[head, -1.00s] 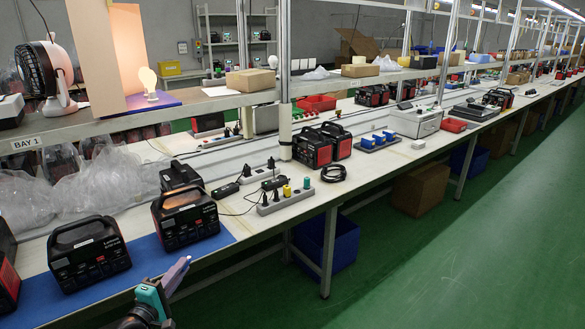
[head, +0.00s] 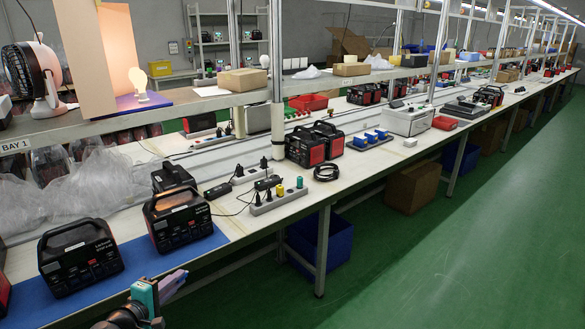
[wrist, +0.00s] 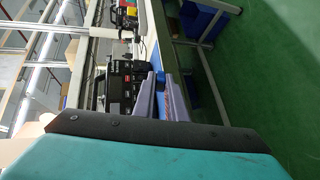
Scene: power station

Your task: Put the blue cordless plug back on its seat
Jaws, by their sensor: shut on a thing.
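My gripper (head: 178,282) is at the bottom left of the head view, just off the bench's front edge by the blue mat. In the wrist view its two grey-purple fingers (wrist: 161,98) are closed on a small blue plug (wrist: 161,77), mostly hidden between them. In the head view the held plug cannot be made out. A grey strip (head: 296,200) on the bench holds black, yellow and teal plugs. Farther right, a grey tray (head: 388,142) carries several blue pieces. I cannot tell which place is the plug's seat.
Black-and-red power stations (head: 80,260) stand on and near the blue mat (head: 205,246). More power stations (head: 318,145) and a coiled black cable (head: 326,172) lie along the bench. A blue bin (head: 318,243) and a cardboard box (head: 412,187) are under it. The green floor (head: 440,265) at right is clear.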

